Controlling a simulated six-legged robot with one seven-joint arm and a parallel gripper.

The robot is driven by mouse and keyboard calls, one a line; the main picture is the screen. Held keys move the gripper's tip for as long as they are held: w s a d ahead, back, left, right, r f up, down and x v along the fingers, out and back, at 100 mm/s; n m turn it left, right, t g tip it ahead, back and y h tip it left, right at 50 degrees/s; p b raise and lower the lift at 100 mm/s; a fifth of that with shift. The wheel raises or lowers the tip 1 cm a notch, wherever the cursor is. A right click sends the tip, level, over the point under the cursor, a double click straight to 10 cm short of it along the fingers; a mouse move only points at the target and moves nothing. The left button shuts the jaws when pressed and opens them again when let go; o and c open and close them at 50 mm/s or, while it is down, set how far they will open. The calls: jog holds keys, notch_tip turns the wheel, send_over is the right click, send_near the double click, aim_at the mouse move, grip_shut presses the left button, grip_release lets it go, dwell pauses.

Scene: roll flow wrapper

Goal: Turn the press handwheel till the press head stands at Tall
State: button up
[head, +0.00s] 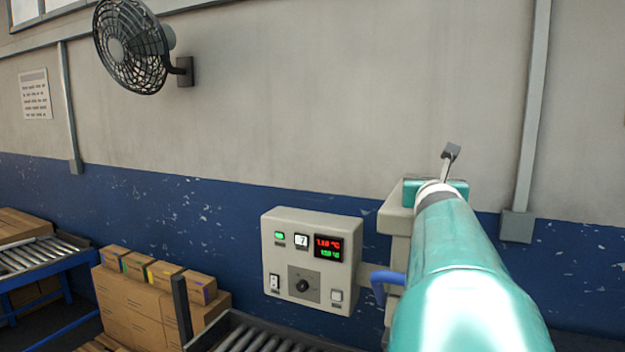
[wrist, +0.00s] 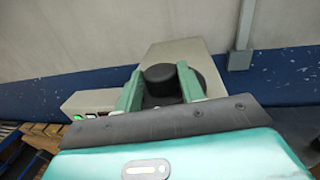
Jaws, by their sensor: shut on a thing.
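In the wrist view the two green fingers of my gripper (wrist: 160,84) stand on either side of a black round knob (wrist: 158,73) and are shut on it. A dark disc, which looks like the press handwheel (wrist: 206,78), shows behind the right finger on a beige housing (wrist: 190,50). In the head view my teal arm hides most of the housing (head: 398,218) and the handwheel. A small grey bent piece (head: 450,156) sticks up beyond my wrist; I cannot tell what it belongs to. The press head and any Tall mark are not visible.
A beige control box (head: 313,258) with red and green readouts stands left of my arm, with a blue bent handle (head: 384,280) beside it. Boxes (head: 150,290) and a roller conveyor (head: 265,338) lie lower left. A fan (head: 132,45) and a conduit (head: 530,120) are on the wall.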

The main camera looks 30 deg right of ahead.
dwell(0.4)
jog(key=o, duration=1)
jog(key=shift+w+d, duration=0.1)
jog(key=shift+w, duration=0.05)
jog(key=shift+s, duration=0.25)
